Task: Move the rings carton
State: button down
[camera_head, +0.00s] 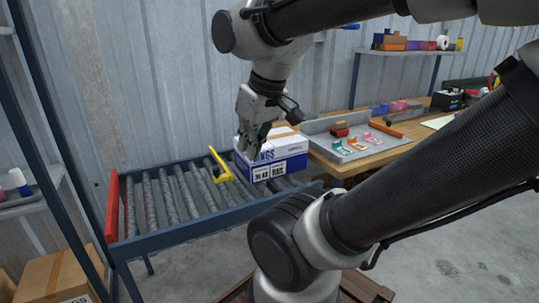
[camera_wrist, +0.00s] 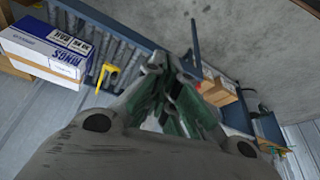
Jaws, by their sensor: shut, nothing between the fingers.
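The rings carton (camera_head: 275,157) is a white and blue box with "RINGS" printed on it. It stands on the roller conveyor (camera_head: 160,238), at the end near the workbench. It also shows in the wrist view (camera_wrist: 45,50) at the upper left, apart from the fingers. My gripper (camera_head: 246,150) hangs at the carton's left side in the head view and covers part of its left end. Its fingers (camera_wrist: 160,62) are together and hold nothing. I cannot tell from the head view whether they touch the carton.
A yellow stop lever (camera_head: 219,166) stands on the conveyor just left of the carton. A red end plate (camera_head: 112,207) closes the conveyor's left end. The workbench with a grey tray (camera_head: 345,152) is at right. The rollers left of the lever are clear.

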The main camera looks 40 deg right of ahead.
aim_at(285, 153)
jog(key=i+l+z, duration=0.1)
jog(key=l, duration=0.35)
jog(key=i+l+z, duration=0.1)
jog(key=l, duration=0.3)
jog(key=i+l+z, duration=0.1)
jog(key=l, duration=0.3)
jog(key=i+l+z, duration=0.1)
jog(key=i+l, duration=0.15)
jog(key=l, duration=0.15)
jog(key=i+l+z, duration=0.15)
jog(key=l, duration=0.2)
jog(key=i, duration=0.05)
